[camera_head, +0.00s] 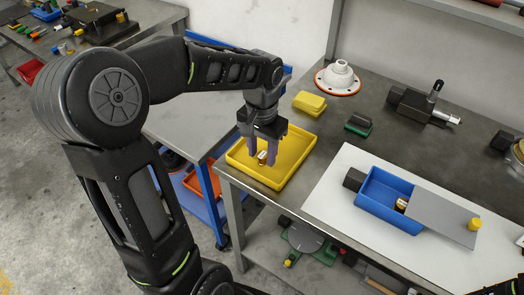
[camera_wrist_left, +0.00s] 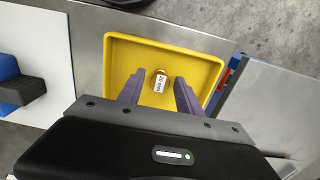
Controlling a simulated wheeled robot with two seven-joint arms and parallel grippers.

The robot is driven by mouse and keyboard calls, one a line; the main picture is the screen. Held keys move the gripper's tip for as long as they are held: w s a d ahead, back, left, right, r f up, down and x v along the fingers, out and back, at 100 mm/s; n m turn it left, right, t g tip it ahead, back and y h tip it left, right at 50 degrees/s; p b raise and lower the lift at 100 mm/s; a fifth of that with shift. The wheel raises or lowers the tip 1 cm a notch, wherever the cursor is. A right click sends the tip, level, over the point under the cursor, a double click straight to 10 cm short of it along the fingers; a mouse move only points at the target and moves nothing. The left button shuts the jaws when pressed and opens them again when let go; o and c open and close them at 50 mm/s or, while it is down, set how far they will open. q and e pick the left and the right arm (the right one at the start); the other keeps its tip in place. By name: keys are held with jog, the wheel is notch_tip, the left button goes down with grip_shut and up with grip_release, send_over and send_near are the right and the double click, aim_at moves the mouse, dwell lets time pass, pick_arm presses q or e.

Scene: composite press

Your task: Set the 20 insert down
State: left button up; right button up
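The 20 insert (camera_head: 262,157) is a small brass-coloured piece with a white label. It also shows in the left wrist view (camera_wrist_left: 159,82), where the label's marking is small. It is over the floor of the yellow tray (camera_head: 238,158) and appears to rest there. My left gripper (camera_head: 257,155) points down into the tray. Its two purple fingers stand apart on either side of the insert, with a gap on each side in the left wrist view (camera_wrist_left: 160,88). My right gripper is not clearly visible.
The yellow tray sits at the bench's left corner. To its right are a yellow block (camera_head: 309,103), a green-and-black block (camera_head: 358,125) and a white flanged part (camera_head: 339,77). A blue box (camera_head: 378,198) with a grey lid (camera_head: 438,208) is on a white board (camera_head: 335,205).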

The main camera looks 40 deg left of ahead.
aim_at(262, 155)
pick_arm(q)
jog(key=shift+o, duration=0.3)
jog(key=shift+r, duration=0.15)
jog(key=shift+r, duration=0.2)
notch_tip(262, 155, up, 12)
jog(key=shift+f, duration=0.15)
